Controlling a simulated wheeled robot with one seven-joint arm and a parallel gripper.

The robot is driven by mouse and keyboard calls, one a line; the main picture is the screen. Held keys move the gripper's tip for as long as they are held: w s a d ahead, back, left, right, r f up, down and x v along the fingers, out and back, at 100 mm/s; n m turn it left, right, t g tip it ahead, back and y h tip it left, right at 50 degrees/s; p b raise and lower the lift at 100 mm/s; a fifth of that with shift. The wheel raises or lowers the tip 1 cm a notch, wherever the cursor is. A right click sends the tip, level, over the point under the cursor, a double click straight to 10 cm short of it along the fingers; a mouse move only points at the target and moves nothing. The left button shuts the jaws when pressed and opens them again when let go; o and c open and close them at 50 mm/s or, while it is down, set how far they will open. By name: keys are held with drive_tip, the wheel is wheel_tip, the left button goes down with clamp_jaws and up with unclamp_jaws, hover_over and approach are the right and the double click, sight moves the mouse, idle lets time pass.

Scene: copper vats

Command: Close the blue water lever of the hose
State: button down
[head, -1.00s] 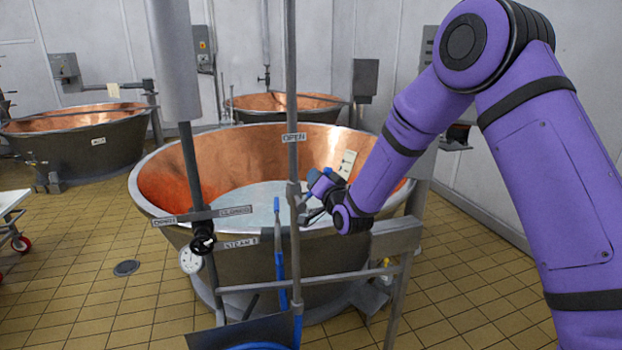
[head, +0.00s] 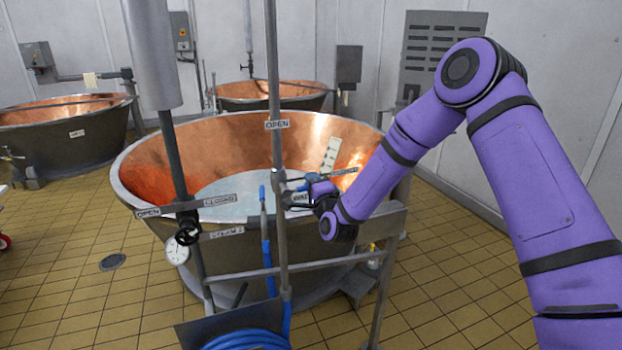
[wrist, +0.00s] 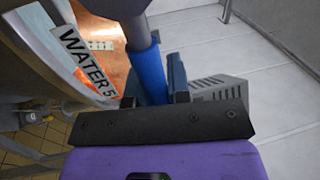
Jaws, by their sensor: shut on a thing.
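The blue water lever (wrist: 149,72) shows in the wrist view as a blue sleeve on a grey bar, between my two fingers. My gripper (wrist: 153,84) is shut on it. In the head view my gripper (head: 308,190) is just right of the vertical grey water pipe (head: 274,90), in front of the copper vat. There the lever is small and mostly hidden by the gripper. A plate reading "WATER 5" (wrist: 84,62) is left of the lever in the wrist view. An "OPEN" plate (head: 277,124) is higher on the pipe.
The large copper vat (head: 210,150) stands right behind the pipe. A blue hose (head: 245,340) lies coiled at the bottom, and a grey rail (head: 250,272) crosses in front. A steam valve with a black knob (head: 188,232) is at left. Tiled floor is open at right.

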drive_tip(key=shift+f+m, duration=0.3)
drive_tip(key=shift+m, duration=0.2)
drive_tip(key=c, duration=1.1)
unclamp_jaws()
drive_tip(key=shift+f, duration=0.1)
drive_tip(key=v, duration=1.1)
drive_tip(key=shift+a, duration=0.1)
